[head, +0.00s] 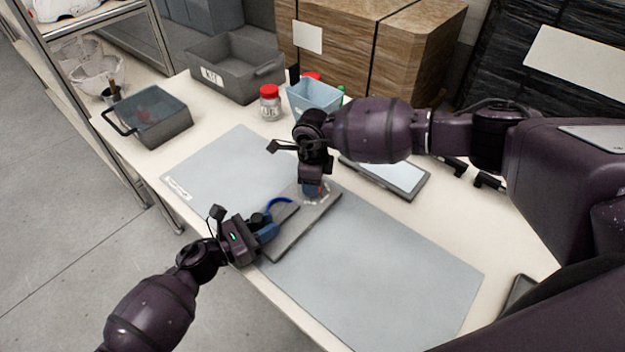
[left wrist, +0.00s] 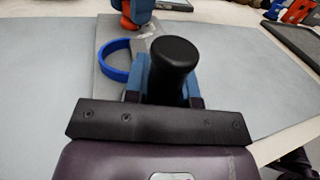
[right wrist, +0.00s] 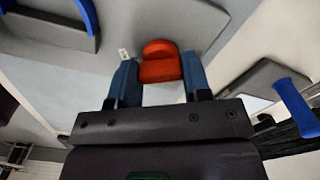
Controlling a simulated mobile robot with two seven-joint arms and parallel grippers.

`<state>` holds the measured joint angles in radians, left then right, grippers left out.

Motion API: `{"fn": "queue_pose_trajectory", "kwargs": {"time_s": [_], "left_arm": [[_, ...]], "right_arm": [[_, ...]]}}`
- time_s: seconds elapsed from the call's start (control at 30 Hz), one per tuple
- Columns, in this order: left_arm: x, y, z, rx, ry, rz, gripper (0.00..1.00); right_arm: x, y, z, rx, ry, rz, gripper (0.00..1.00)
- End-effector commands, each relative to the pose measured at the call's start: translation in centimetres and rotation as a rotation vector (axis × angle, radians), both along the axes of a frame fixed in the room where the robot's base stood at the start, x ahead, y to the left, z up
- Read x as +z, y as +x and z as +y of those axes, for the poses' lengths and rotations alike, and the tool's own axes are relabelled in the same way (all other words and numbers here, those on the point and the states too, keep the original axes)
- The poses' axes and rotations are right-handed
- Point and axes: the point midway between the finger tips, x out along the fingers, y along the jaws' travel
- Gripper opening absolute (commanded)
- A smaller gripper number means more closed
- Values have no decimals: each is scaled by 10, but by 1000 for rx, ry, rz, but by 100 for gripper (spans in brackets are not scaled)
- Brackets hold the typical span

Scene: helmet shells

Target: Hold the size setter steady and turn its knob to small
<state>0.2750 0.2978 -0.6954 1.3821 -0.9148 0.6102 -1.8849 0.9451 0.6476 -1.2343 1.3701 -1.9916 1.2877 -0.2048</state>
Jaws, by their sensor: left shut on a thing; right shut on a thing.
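The size setter (head: 318,215) is a flat grey plate with a blue ring (head: 283,202) and a black handle at its near left end, and a red knob. It lies on the grey mat. My left gripper (head: 266,228) is shut on the black handle (left wrist: 172,62), which stands up between its blue fingers in the left wrist view. My right gripper (head: 312,190) points down at the plate's far end. It is shut on the red knob (right wrist: 160,64), which sits between its blue fingers in the right wrist view. The knob's setting cannot be read.
The mat (head: 400,275) is clear to the right. A tablet (head: 395,176) lies behind my right gripper. A red-lidded jar (head: 270,103), a light blue bin (head: 314,98), a grey bin (head: 236,70) and a dark handled container (head: 150,115) stand at the back.

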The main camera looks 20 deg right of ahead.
Motion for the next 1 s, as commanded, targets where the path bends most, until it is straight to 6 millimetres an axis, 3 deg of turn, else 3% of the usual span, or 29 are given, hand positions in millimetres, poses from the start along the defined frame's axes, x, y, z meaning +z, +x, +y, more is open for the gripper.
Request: {"fn": "queue_pose_trajectory", "kwargs": {"time_s": [0.43,0.47,0.6,1.0], "left_arm": [[-1,0,0,0,1,0,0],[-1,0,0,0,1,0,0],[-1,0,0,0,1,0,0],[-1,0,0,0,1,0,0]], "right_arm": [[1,1,0,-11,0,-1,21],[1,1,0,-11,0,-1,46],[0,1,0,-10,0,-1,67],[5,1,0,-10,0,-1,70]]}}
